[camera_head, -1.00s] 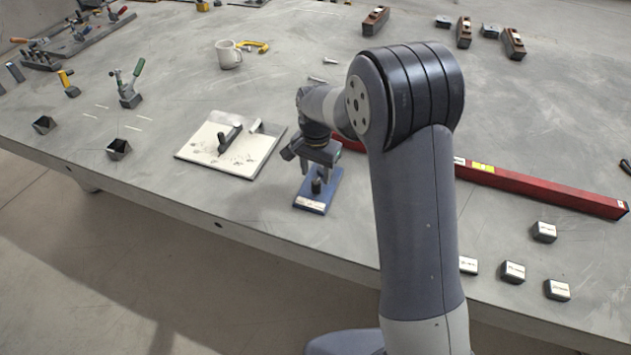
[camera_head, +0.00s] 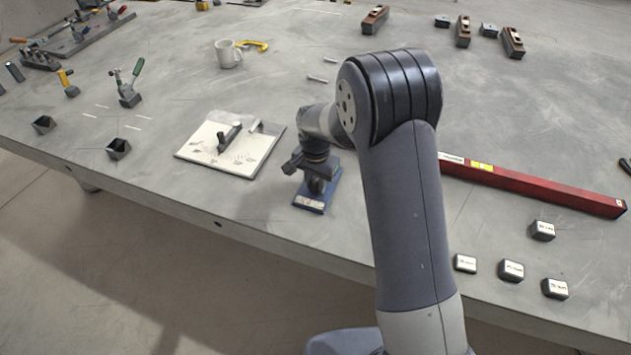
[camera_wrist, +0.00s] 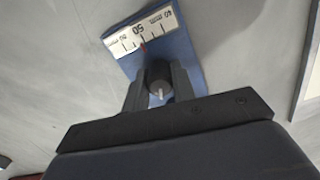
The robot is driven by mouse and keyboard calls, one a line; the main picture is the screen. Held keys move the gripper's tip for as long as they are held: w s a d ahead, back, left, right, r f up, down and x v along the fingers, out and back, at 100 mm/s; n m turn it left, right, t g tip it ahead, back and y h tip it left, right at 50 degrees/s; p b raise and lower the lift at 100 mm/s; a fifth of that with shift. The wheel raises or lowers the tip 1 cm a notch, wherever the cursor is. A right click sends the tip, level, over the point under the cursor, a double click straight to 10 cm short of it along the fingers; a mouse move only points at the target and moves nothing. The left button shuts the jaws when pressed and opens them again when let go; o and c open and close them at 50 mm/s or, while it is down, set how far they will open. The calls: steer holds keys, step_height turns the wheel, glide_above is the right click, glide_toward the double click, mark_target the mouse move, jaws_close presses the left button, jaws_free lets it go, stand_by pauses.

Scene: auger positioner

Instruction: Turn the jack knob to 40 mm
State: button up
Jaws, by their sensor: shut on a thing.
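The jack has a blue base (camera_head: 310,206) near the table's front edge, beside the white board. In the wrist view its blue plate (camera_wrist: 185,58) carries a white scale strip (camera_wrist: 128,40) with numbers; a 50 is readable near the middle and a 40 at the right end. A small red pointer (camera_wrist: 143,46) lies close to the 50; the exact reading is too small to tell. My gripper (camera_head: 317,183) is low over the jack. In the wrist view my gripper (camera_wrist: 158,92) is shut on the dark round knob (camera_wrist: 160,76), one finger on each side.
A white board (camera_head: 210,155) with a dark handle lies left of the jack. A long red bar (camera_head: 540,187) lies to the right, behind my arm. Small labelled blocks (camera_head: 512,270) stand at the front right. A mug (camera_head: 228,55) stands further back.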

steer(key=c, duration=0.4)
steer(key=shift+n, duration=0.4)
